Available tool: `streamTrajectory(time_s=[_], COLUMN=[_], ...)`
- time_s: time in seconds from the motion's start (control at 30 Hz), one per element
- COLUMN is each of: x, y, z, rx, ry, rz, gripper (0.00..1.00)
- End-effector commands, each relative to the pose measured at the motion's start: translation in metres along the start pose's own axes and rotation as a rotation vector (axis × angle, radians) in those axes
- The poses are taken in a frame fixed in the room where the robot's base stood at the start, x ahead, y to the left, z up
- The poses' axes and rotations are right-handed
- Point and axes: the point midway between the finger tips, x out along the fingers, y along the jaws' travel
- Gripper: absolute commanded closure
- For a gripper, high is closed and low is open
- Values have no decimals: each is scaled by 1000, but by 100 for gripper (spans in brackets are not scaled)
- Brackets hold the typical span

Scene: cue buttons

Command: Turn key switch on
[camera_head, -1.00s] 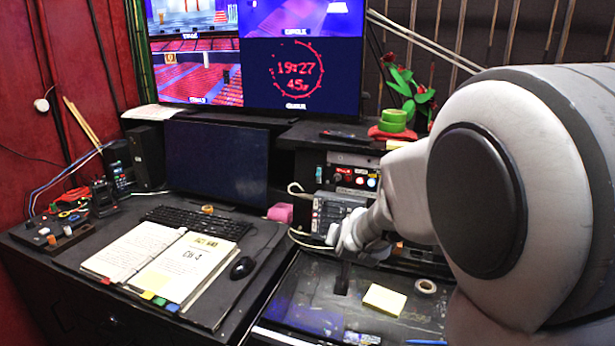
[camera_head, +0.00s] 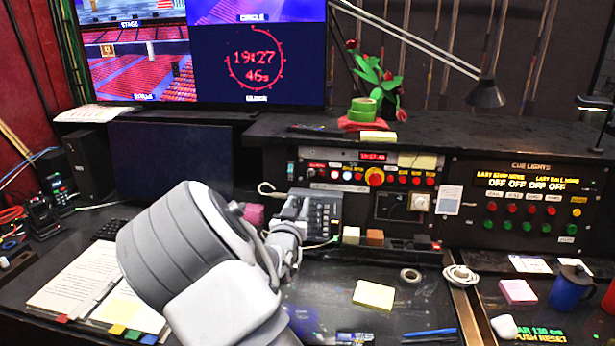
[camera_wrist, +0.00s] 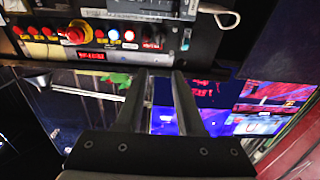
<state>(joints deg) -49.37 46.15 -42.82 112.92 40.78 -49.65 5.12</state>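My gripper (camera_wrist: 159,76) shows in the wrist view with its two dark fingers apart and nothing between them. In the head view my arm hides most of it, in front of the desk's middle. The button panel (camera_head: 368,171) stands behind it, with a large red knob on a yellow base (camera_head: 375,176) and a row of small lit buttons. The panel shows upside down in the wrist view, with the red knob (camera_wrist: 76,32) beyond the fingertips to the upper left. I cannot tell for sure which control is the key switch; a white dial (camera_head: 419,201) sits below the panel.
The cue lights panel (camera_head: 528,200) is at the right, with red and green buttons. A tape roll (camera_head: 410,275), yellow notes (camera_head: 374,295) and a blue mug (camera_head: 570,287) lie on the desk. A grey phone-like unit (camera_head: 320,212) stands close to my arm. A lamp (camera_head: 486,93) hangs above.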

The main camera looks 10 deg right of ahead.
Motion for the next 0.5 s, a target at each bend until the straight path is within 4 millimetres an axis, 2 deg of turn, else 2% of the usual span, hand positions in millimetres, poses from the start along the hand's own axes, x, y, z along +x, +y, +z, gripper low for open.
streamTrajectory(time_s=[0.5], x=[91], y=[1], z=[0], rx=[-1], ry=[-1], rz=[1], gripper=[63])
